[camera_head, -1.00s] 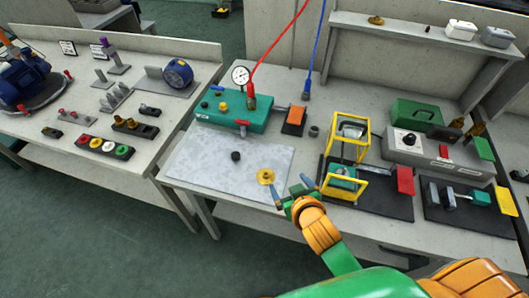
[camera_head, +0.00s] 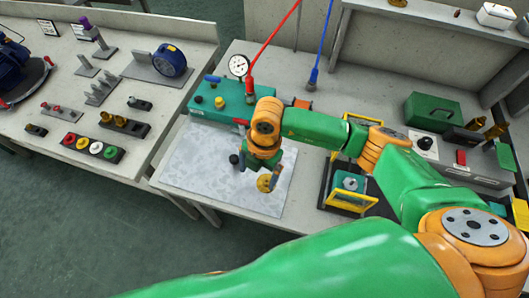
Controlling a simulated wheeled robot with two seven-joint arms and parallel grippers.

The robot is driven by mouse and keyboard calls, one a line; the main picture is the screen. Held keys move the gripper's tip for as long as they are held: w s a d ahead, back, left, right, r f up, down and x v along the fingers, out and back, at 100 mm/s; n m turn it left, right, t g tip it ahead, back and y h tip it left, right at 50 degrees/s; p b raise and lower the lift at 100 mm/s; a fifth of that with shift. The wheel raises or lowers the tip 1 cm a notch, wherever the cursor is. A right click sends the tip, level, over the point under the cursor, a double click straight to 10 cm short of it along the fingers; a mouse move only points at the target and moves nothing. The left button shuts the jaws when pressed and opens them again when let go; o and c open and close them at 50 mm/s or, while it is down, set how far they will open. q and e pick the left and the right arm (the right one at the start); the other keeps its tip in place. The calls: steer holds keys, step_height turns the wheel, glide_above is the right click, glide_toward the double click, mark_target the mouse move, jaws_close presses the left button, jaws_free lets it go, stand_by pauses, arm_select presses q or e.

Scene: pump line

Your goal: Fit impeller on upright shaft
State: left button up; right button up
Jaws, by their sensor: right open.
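The impeller, a small gold-yellow disc with a raised hub (camera_head: 265,183), lies on the pale grey mat (camera_head: 190,165), toward its right front part. My right gripper (camera_head: 260,170) points down above the mat. Its two blue-grey fingertips are apart, one to the left of the impeller and one close to its right edge. The gripper appears empty, and I cannot tell if a fingertip touches the disc. Several stands with upright pins are on the left bench, including one by a pin stand (camera_head: 100,88); which is the task's shaft I cannot tell. My left gripper is out of view.
A yellow-framed fixture (camera_head: 350,190) is to the right, partly hidden by my arm. The mat's left part is clear.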

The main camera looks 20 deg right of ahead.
mark_target(267, 181)
steer(key=d, duration=0.1)
steer(key=w+d+h, duration=0.1)
steer(key=shift+d+r+m, duration=0.15)
steer(key=shift+d+m, duration=0.15)
steer(key=shift+d, duration=0.1)
steer(key=shift+s+a+f+b, duration=0.1)
steer(key=shift+f+b, duration=2.15)
steer(key=shift+f, duration=0.3)
steer(key=shift+f, duration=0.1)
steer(key=shift+f+b, duration=0.8)
steer(key=shift+f, duration=0.05)
steer(key=shift+r, duration=0.1)
